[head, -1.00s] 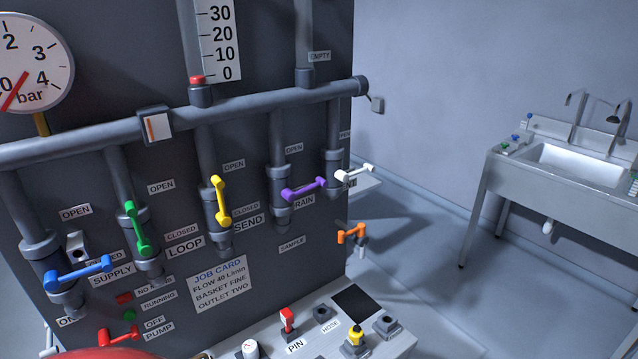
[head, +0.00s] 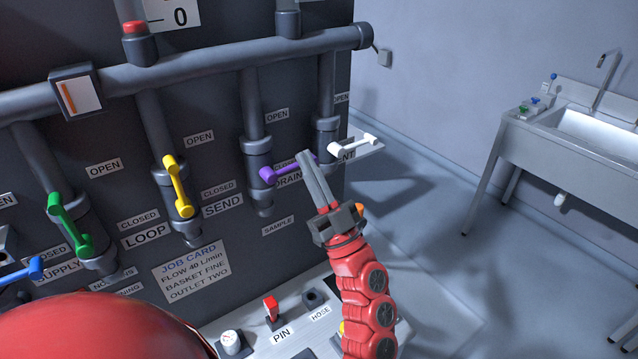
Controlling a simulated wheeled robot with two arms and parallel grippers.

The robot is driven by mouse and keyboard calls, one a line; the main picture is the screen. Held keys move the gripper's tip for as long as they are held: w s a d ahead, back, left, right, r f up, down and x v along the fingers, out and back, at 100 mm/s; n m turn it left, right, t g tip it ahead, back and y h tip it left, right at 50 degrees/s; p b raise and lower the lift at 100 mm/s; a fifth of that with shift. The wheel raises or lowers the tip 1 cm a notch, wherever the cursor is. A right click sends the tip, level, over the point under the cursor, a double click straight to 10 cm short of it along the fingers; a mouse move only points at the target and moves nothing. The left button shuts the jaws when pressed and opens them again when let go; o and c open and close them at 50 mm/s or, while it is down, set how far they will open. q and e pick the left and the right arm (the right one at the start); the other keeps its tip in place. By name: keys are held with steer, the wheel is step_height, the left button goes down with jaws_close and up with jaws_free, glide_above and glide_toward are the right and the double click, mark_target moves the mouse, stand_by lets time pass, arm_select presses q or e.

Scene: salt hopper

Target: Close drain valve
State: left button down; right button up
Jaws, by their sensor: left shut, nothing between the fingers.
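The drain valve has a purple lever (head: 279,172) set crosswise on its pipe, pointing right and slightly up. An OPEN label (head: 277,115) is above it, and the DRAIN label (head: 288,179) is just below the lever, partly covered. Another small label behind my fingers is mostly hidden. My left gripper (head: 305,156) is shut and empty, with its fingertips at the lever's right end, which they partly cover. I cannot tell whether they touch it. My right gripper is out of view.
The white vent lever (head: 353,145) sticks out close to the right of my fingers. The yellow send lever (head: 178,186) and green loop lever (head: 70,224) are to the left. Open floor is at right.

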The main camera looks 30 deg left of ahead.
arm_select(q)
steer(key=shift+w+a+f+p, duration=0.25)
steer(key=shift+a+f+p, duration=0.15)
steer(key=shift+a+f, duration=0.15)
steer(key=shift+w+a+f+p, duration=0.2)
steer(key=shift+a+f+p, duration=0.2)
steer(key=shift+a, duration=0.15)
steer(key=m+t, duration=0.2)
steer(key=f+m+t+h, duration=0.1)
steer(key=m+t, duration=0.1)
steer(key=shift+d+f+h, duration=0.1)
steer(key=shift+f+h, duration=0.1)
steer(key=shift+h, duration=0.1)
